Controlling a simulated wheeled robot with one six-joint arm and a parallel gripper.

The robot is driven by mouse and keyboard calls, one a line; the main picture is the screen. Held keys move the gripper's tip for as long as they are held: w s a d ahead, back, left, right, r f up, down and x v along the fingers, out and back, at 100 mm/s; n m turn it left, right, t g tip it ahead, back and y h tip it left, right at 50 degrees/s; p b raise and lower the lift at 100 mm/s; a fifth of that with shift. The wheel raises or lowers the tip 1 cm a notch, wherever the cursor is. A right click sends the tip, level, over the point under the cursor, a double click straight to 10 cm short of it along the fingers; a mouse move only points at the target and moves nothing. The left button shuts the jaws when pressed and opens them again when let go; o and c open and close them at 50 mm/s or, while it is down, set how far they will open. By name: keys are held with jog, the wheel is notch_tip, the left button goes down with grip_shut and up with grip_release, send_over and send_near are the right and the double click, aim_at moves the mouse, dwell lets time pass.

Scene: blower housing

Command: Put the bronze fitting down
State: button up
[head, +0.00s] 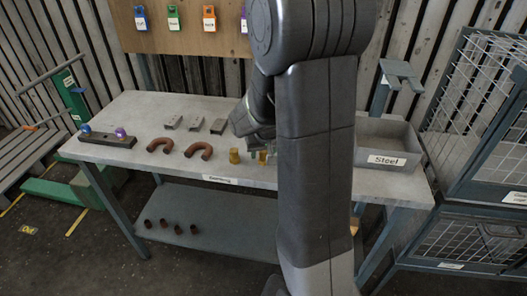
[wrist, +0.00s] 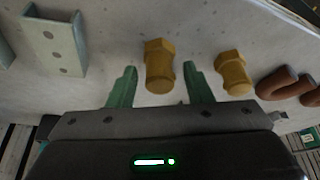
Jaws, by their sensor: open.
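Two bronze fittings with hex heads are on the grey bench (head: 140,115). The left one (head: 234,156) stands near the front edge and also shows in the wrist view (wrist: 232,73). The other bronze fitting (wrist: 158,65) lies between the spread green fingers of my gripper (wrist: 160,72), with a gap on each side. In the head view this fitting (head: 262,158) is partly hidden by my gripper (head: 258,148). My gripper is open and holds nothing.
Two brown bent pipes (head: 198,150) and several grey brackets (head: 196,123) lie left of the fittings. A grey bin labelled Steel (head: 385,158) stands at the right end. A dark holder with coloured knobs (head: 107,145) is at the left end. Small dark parts (head: 163,224) lie on the lower shelf.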

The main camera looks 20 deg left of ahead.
jog(key=v, duration=1.2)
jog(key=x, duration=1.2)
jog(key=shift+f, duration=0.2)
jog(key=shift+r, duration=0.25)
jog(key=shift+f, duration=0.1)
